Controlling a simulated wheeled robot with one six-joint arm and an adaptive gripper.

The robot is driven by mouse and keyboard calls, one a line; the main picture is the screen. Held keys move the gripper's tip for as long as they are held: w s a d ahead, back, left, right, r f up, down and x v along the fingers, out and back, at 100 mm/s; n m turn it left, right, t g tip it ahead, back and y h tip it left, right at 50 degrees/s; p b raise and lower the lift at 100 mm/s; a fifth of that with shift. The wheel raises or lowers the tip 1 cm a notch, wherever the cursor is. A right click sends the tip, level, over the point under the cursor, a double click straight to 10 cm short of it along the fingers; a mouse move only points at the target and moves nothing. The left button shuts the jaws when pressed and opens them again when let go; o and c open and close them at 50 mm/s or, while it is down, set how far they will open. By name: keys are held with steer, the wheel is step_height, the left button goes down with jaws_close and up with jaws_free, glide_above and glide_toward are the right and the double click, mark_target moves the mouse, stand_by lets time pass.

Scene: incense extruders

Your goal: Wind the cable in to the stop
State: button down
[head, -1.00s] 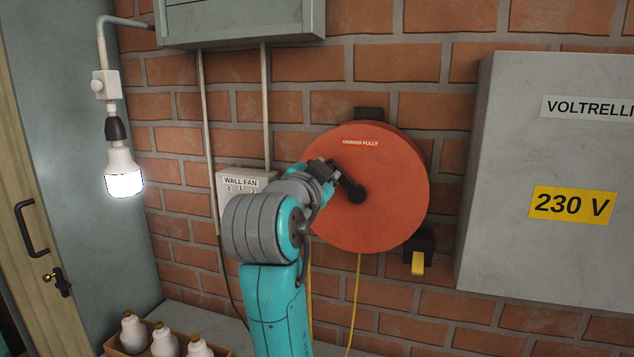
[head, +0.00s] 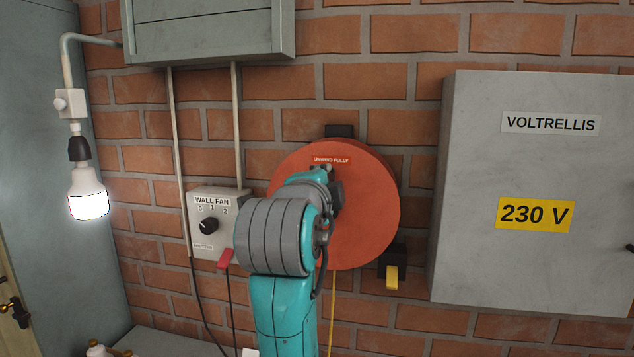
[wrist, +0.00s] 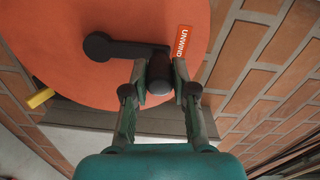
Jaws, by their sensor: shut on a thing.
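The round orange-red cable reel (head: 372,222) is mounted on the brick wall, with a label reading "unwind fully" near its top. Its dark crank arm (wrist: 122,48) shows in the wrist view, running from the hub to the handle (wrist: 159,72) beside the label. My gripper (wrist: 159,84) is shut on this handle, its fingers on either side; in the head view my arm hides the hub and crank. A yellow cable (head: 333,312) hangs below the reel. A yellow piece (head: 391,278) in a dark holder is at the reel's lower right; it also shows in the wrist view (wrist: 40,98).
A wall fan switch box (head: 215,222) with a dark knob is left of the reel. A grey 230 V cabinet (head: 540,262) stands out at the right. A lit bulb (head: 87,196) hangs at the left, and a grey cabinet (head: 205,35) is above.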

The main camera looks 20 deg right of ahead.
steer(key=shift+s+d+m, duration=0.1)
steer(key=shift+d+m, duration=0.05)
steer(key=shift+m, duration=0.15)
steer(key=c, duration=0.9)
jaws_free()
steer(key=shift+s, duration=0.1)
steer(key=v, duration=1.1)
steer(key=shift+s+a, duration=0.25)
steer(key=shift+s, duration=0.05)
